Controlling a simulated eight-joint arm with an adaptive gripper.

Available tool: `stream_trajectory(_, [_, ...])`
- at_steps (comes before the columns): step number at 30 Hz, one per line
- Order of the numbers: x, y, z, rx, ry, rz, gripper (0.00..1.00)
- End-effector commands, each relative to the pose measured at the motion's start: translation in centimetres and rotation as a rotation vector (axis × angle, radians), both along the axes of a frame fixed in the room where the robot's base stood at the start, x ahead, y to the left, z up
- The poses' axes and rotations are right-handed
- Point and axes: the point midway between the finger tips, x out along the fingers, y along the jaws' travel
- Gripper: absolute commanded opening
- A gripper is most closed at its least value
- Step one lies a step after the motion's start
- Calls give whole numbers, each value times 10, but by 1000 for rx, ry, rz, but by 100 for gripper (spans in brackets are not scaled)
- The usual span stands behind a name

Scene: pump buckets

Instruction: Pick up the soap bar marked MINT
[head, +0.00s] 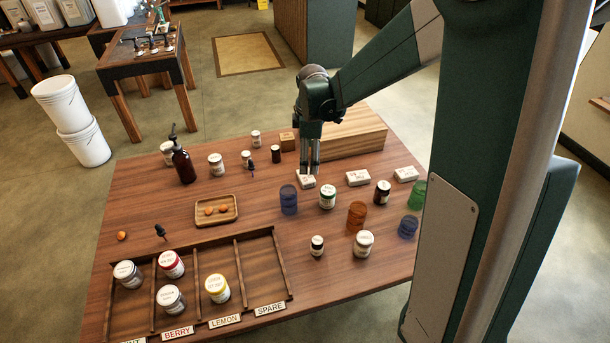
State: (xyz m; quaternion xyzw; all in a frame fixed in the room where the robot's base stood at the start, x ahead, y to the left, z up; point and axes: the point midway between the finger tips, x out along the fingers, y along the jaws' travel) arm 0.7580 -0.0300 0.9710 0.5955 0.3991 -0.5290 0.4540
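Three white soap bars lie in a row on the wooden table (262,195): a left bar (306,182), a middle bar (357,178) and a right bar (405,174). Their print is too small to read, so I cannot tell which one is marked MINT. My gripper (309,172) points down at the left bar, with its fingertips at or just above the bar's far edge. The fingers look close together. I cannot tell whether they touch the bar or have anything between them.
A wooden box (352,137) stands close behind my gripper. Blue, orange and green jars, including a blue one (289,200), stand around the bars. A pump bottle (182,163) and small tray (216,221) are left. A divided rack (262,258) holds several jars in front.

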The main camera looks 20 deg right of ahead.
Motion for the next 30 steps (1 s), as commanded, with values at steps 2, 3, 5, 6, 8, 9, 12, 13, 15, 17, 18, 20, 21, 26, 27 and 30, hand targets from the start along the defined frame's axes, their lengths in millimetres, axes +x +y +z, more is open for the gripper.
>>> stream_trajectory(2, [10, -1, -7, -3, 15, 37, 71])
stream_trajectory(3, [14, -2, -12, -6, 23, 58, 71])
stream_trajectory(5, [20, -3, -19, -8, 35, 88, 71])
stream_trajectory(6, [24, -4, -24, -9, 44, 108, 71])
stream_trajectory(8, [30, -5, -32, -11, 55, 139, 71])
stream_trajectory(9, [34, -5, -37, -13, 63, 160, 71])
stream_trajectory(12, [43, -7, -49, -14, 82, 209, 71])
stream_trajectory(13, [45, -7, -53, -15, 87, 222, 71])
stream_trajectory(15, [49, -8, -61, -15, 99, 252, 71])
stream_trajectory(17, [52, -9, -67, -14, 106, 273, 71])
stream_trajectory(18, [54, -9, -70, -15, 110, 284, 71])
stream_trajectory(20, [55, -10, -74, -15, 115, 299, 71])
stream_trajectory(21, [56, -10, -76, -14, 118, 305, 71])
stream_trajectory(26, [58, -10, -79, -14, 122, 317, 71])
stream_trajectory(27, [58, -10, -80, -14, 122, 317, 71])
stream_trajectory(30, [57, -10, -80, -14, 122, 317, 71])
